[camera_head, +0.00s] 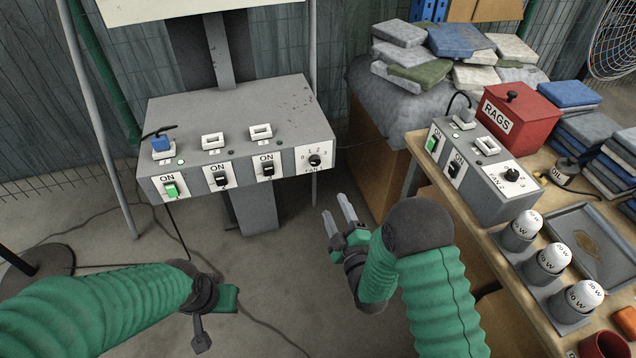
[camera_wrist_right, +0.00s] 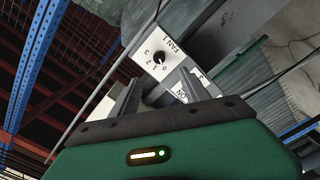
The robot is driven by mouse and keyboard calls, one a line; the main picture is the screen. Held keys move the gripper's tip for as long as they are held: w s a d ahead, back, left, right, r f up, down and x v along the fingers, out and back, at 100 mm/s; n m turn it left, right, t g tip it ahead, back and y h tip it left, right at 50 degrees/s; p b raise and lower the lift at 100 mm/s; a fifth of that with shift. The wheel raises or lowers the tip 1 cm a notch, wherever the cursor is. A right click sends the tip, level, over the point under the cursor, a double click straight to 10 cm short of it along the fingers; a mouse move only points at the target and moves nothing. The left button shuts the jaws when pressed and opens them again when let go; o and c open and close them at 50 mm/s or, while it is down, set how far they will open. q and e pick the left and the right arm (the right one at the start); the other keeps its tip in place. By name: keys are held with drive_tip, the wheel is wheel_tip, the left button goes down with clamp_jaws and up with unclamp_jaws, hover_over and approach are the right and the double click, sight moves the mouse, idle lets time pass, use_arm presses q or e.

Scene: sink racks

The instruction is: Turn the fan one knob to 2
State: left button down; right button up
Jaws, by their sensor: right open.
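The fan one knob (camera_head: 315,160) is a small black knob on a white plate marked FAN 1 with 0 to 3, at the right end of the grey switch box (camera_head: 240,110). The knob also shows in the right wrist view (camera_wrist_right: 160,58), just beyond the fingers. I cannot tell which number it points to. My right gripper (camera_head: 334,204) is open and empty, below and slightly right of the knob, apart from it. Its two fingers also show in the right wrist view (camera_wrist_right: 160,80). My left gripper (camera_head: 213,305) is low at the left; its fingers are not clear.
The box carries several rocker switches, the left one (camera_head: 170,190) green. A second box with a FAN 2 knob (camera_head: 512,174) stands on the wooden table at right, beside a red RAGS box (camera_head: 514,115) and white-topped bulbs (camera_head: 548,257).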

sight(316, 164)
drive_tip(key=b+x, duration=0.2)
drive_tip(key=x, duration=1.4)
drive_tip(key=shift+w+a+r, duration=0.15)
drive_tip(key=shift+w+a, duration=0.05)
drive_tip(key=shift+w, duration=0.15)
drive_tip(key=shift+a, duration=0.1)
drive_tip(key=shift+c, duration=0.8)
clamp_jaws()
